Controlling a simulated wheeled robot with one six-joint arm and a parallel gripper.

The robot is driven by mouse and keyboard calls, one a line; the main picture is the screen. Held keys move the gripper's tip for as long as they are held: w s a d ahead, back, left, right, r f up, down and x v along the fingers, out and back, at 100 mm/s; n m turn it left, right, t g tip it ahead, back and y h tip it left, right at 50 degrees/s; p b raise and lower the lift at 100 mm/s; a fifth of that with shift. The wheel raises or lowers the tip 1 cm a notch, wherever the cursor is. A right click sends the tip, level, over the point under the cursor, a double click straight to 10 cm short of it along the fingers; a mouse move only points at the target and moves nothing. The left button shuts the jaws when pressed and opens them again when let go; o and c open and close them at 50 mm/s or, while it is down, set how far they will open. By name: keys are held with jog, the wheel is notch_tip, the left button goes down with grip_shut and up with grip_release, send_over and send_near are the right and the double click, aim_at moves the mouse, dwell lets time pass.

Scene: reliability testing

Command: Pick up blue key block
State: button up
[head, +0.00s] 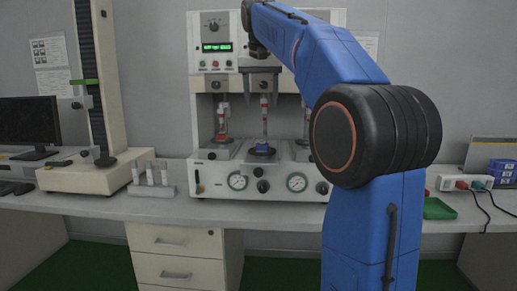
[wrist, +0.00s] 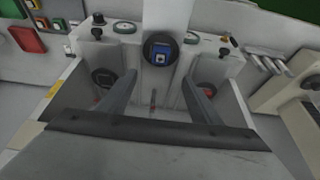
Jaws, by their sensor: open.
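The blue key block (head: 262,147) sits on a dark round pad at the middle station of the white test machine (head: 215,180). In the wrist view the blue key block (wrist: 161,52) shows as a small square on its pad, just beyond the fingertips and between their lines. My gripper (head: 262,97) hangs above the block in front of the machine, with its two dark fingers pointing down. In the wrist view my gripper (wrist: 160,78) is open, with nothing between its fingers.
A red-tipped plunger (head: 221,118) stands at the left station; my arm hides much of the right one. A white tube rack (head: 152,183) and tall column instrument (head: 93,75) stand left. A green tray (head: 438,209) lies right.

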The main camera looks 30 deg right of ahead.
aim_at(262, 142)
jog(key=x, duration=1.6)
jog(key=shift+s+a+f, duration=0.1)
jog(key=c, duration=1.2)
